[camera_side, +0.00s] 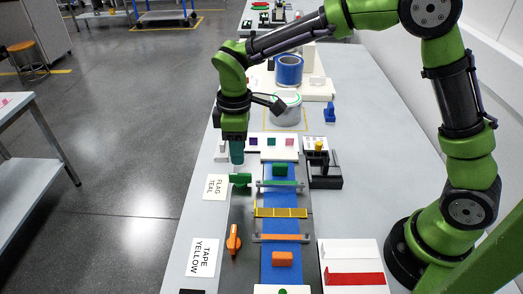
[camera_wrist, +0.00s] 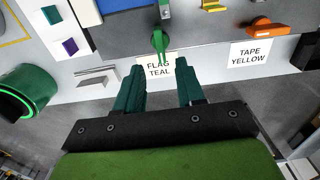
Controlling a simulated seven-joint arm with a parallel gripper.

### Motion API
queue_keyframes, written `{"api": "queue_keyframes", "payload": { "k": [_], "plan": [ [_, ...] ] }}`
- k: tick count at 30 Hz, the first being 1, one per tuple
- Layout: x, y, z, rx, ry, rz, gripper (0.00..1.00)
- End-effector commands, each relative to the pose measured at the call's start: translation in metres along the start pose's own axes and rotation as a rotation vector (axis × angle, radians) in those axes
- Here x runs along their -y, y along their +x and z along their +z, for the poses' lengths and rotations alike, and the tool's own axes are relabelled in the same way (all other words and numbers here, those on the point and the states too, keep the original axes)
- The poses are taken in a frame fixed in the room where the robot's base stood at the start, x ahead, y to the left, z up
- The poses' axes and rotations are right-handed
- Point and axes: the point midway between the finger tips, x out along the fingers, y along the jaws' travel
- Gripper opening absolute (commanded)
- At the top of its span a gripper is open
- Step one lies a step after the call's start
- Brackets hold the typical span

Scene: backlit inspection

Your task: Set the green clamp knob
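The green clamp knob (camera_side: 240,179) is a small lever-shaped handle at the left edge of the dark fixture, beside the FLAG TEAL card. In the wrist view the knob (camera_wrist: 159,42) lies just beyond my fingertips, its narrow end pointing toward the gap between them. My gripper (camera_side: 237,162) points down just above the knob in the side view. In the wrist view my gripper (camera_wrist: 160,70) has its two teal fingers apart with nothing held between them. Whether a finger touches the knob cannot be told.
An orange knob (camera_side: 233,240) stands nearer the camera on the same side, by the TAPE YELLOW card (camera_side: 202,257). A blue strip (camera_side: 281,222) runs under crossbars and a yellow grid piece (camera_side: 281,212). Tape rolls (camera_side: 286,108) stand behind.

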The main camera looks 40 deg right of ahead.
Motion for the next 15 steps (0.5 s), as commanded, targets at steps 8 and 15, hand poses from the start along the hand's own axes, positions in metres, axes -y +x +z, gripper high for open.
{"api": "queue_keyframes", "payload": {
  "k": [8, 15],
  "plan": [
    [0.0, -0.064, -0.001, -0.004, -0.002, 0.002, 0.38],
    [0.0, -0.089, 0.0, -0.001, -0.002, 0.001, 0.38]
  ]
}}
